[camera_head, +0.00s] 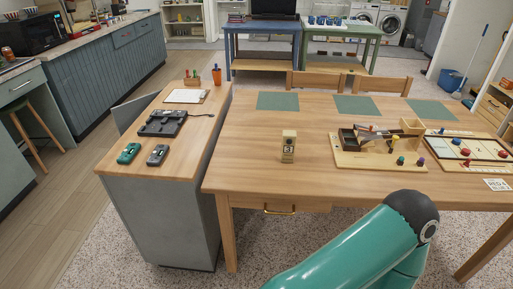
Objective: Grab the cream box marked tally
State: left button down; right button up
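A small upright cream box (288,146) with a dark patch and light marks on its front stands on the wooden table (260,175), near the front edge; the marks are too small to read as a word. Another cream, box-like block (411,126) sits at the back right of a wooden board to the right. I cannot tell which of them is marked tally. A green link of my own arm crosses the bottom right, in front of the table. Neither of my grippers shows.
The wooden board (350,158) holds dark compartments and coloured pegs. A game board (466,147) lies further right. Green mats (278,101) lie along the far edge, with chairs (318,79) behind. A grey cabinet (165,210) stands at left. Table left of the upright box is clear.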

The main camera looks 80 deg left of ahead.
aim_at(287, 151)
jog(key=z, duration=1.15)
jog(key=i, duration=0.1)
jog(key=u, duration=2.25)
jog(key=i, duration=0.25)
jog(key=u, duration=2.1)
jog(key=k, duration=0.5)
jog(key=u, duration=0.3)
jog(key=i, duration=0.5)
jog(key=z, duration=0.35)
jog(key=k, duration=0.35)
jog(key=u, duration=0.2)
